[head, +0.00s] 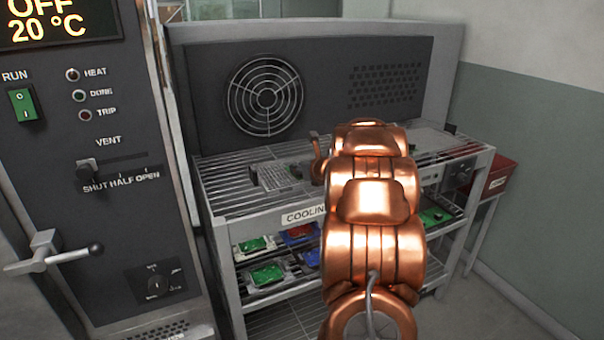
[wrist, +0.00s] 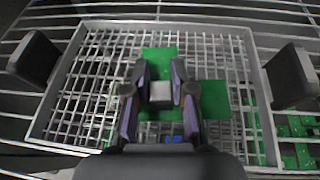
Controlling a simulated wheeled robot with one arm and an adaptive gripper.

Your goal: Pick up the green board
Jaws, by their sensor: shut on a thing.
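In the wrist view, my gripper (wrist: 160,92) has its two dark fingers closed on a small grey block in the middle of a green board (wrist: 213,100). The fingers and the block cover part of the board. The board is within the outline of a metal mesh tray (wrist: 251,60); I cannot tell whether it touches the mesh.
The tray is over the slatted top of a cooling rack (head: 225,178). On the shelf below are green boards (head: 268,274) (head: 435,216) and a red board (head: 301,231). A red bin (head: 499,172) stands at right. A control cabinet (head: 110,190) stands close at left.

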